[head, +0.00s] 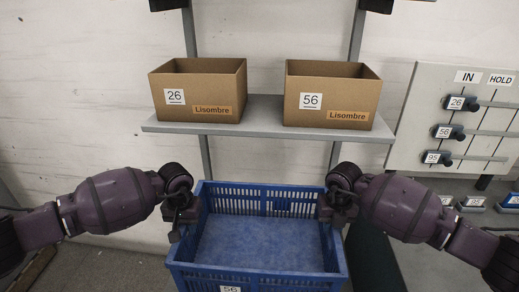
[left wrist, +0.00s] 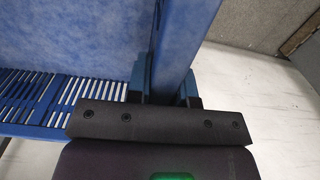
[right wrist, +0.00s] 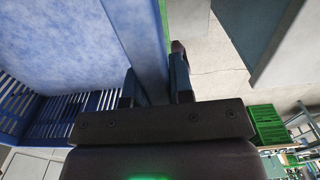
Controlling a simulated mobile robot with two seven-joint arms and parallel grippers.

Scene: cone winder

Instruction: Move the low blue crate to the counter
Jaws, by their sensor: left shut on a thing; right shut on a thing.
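The low blue crate (head: 258,279) is in the lower middle of the head view, in front of me, with slatted walls and a 56 label on its near side. Its inside looks empty. My left gripper (head: 184,222) is shut on its left wall, and my right gripper (head: 334,207) is shut on its right wall. In the left wrist view the crate wall (left wrist: 186,35) runs between the fingers (left wrist: 167,88). In the right wrist view the crate wall (right wrist: 143,40) also runs between the fingers (right wrist: 157,88). The crate looks roughly level. No counter can be made out for certain.
A grey shelf (head: 262,122) behind the crate holds two cardboard boxes, labelled 26 (head: 205,88) and 56 (head: 335,95). A panel with IN and HOLD columns (head: 470,120) is at the right. A green crate (right wrist: 267,124) shows in the right wrist view.

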